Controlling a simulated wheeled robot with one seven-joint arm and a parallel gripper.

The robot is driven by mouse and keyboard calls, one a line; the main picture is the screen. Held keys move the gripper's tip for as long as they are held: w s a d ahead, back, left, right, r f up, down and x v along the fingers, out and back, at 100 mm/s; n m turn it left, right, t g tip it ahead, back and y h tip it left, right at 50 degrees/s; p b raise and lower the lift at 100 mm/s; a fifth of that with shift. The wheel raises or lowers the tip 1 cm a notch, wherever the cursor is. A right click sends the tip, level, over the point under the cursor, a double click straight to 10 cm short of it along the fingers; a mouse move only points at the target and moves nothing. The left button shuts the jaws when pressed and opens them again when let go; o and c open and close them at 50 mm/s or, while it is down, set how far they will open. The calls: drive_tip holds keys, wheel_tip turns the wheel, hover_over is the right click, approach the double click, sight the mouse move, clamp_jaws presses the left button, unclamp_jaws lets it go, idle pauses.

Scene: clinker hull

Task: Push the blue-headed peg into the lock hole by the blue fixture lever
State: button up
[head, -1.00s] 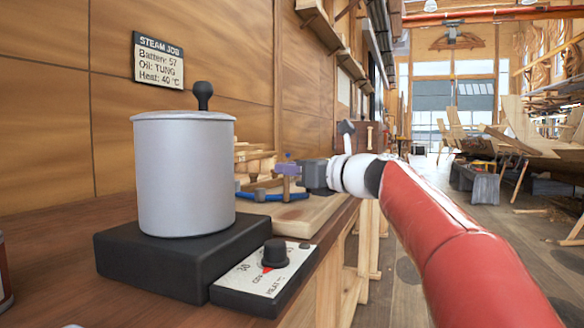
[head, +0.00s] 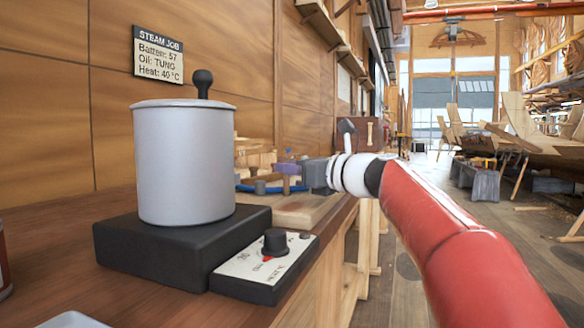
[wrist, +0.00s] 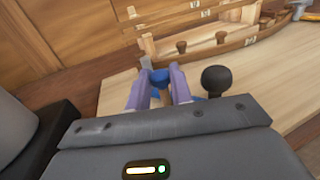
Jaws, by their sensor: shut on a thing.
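My gripper (wrist: 160,92) has purple fingers, closed around the blue-headed peg (wrist: 160,75); the blue head shows between the fingertips in the wrist view. In the head view my gripper (head: 287,168) is low over the pale board, beyond the silver pot. The peg's lower end and the lock hole are hidden. The blue fixture lever (head: 246,188) lies at the board in the head view, close to the gripper; a bit of blue also shows beside the right finger in the wrist view. A dark round knob (wrist: 217,78) stands just right of the fingers.
The silver pot (head: 185,160) stands on a black heater (head: 170,250) with a dial box (head: 265,265) in front. A wooden frame with brown pegs (wrist: 205,42) lies behind the board (wrist: 275,100). The board's right part is clear. A panelled wall (head: 50,100) borders the bench.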

drive_tip(key=shift+f, duration=0.25)
drive_tip(key=o, duration=1)
drive_tip(key=shift+r, duration=0.1)
wheel_tip(320, 180, up, 8)
drive_tip(key=p, duration=0.8)
